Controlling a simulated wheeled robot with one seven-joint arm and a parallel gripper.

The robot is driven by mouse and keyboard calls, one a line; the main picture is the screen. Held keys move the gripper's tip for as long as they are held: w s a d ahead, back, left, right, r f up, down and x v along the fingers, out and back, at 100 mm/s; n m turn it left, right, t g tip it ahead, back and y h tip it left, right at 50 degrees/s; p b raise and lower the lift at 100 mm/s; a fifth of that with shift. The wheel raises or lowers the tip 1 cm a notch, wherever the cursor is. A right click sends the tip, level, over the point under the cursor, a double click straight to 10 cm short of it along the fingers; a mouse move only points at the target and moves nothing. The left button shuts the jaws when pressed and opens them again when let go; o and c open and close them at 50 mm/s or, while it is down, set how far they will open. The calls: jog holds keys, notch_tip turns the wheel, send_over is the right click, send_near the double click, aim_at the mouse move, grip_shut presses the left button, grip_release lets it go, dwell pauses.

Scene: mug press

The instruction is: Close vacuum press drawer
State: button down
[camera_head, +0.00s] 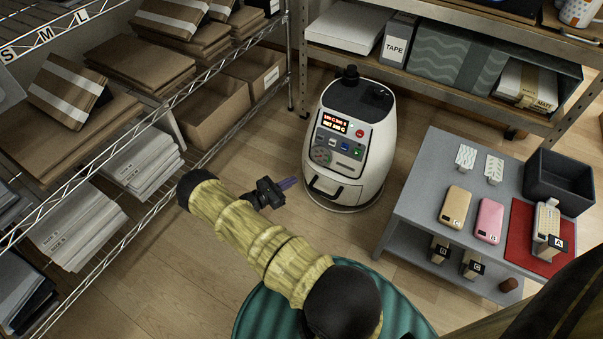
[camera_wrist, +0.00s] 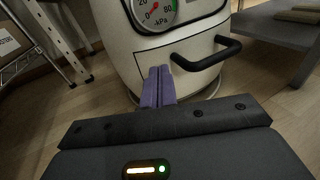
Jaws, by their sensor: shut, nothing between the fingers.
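The vacuum press (camera_head: 348,135) is a white rounded machine on the floor, with a dark top and a lit control panel. Its drawer (camera_head: 345,191) is low on the front with a black bar handle. In the wrist view the drawer front (camera_wrist: 190,84) and its black handle (camera_wrist: 208,62) show close up, below a round kPa gauge (camera_wrist: 155,12). I cannot tell how far the drawer stands out. My gripper (camera_head: 290,183) has purple fingers, shut and empty. In the wrist view the fingertips (camera_wrist: 158,72) are at the drawer front, left of the handle; contact is unclear.
A wire shelf (camera_head: 190,92) with boxes and envelopes stands on the left. A grey table (camera_head: 415,195) with phone cases, a red mat (camera_head: 520,233) and a dark bin (camera_head: 557,178) stands on the right. A shelf (camera_head: 500,107) is behind the press. Wooden floor lies clear around the press front.

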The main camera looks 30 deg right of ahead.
jog(key=a+p, duration=0.2)
jog(key=a, duration=0.4)
jog(key=shift+s+a+r, duration=0.2)
jog(key=shift+s+a, duration=0.15)
jog(key=shift+a, duration=0.05)
jog(key=s+a+r+m+y+p, duration=0.4)
jog(key=s+r+m+y, duration=0.2)
jog(key=r, duration=1)
jog(key=s+a+r+m+t+y+p, duration=0.1)
jog(key=s+a+r+m+y+p, duration=0.45)
jog(key=r, duration=1.05)
jog(key=s+a+r+m+y+p, duration=0.35)
jog(key=s+r+m+y, duration=0.3)
jog(key=r, duration=0.95)
jog(key=w+a+p+v, duration=0.1)
jog(key=w+p+v, duration=0.1)
jog(key=p+v, duration=1)
jog(key=w+r+p+v, duration=0.1)
jog(key=w+p+v, duration=0.1)
jog(key=p+v, duration=1)
jog(key=w+a+p+v, duration=0.1)
jog(key=w+p+v, duration=0.2)
jog(key=p+v, duration=1)
jog(key=shift+r+m+h+p, duration=0.3)
jog(key=shift+m+h+p, duration=0.1)
jog(key=shift+p, duration=0.05)
jog(key=shift+w+d, duration=0.1)
jog(key=shift+w, duration=0.05)
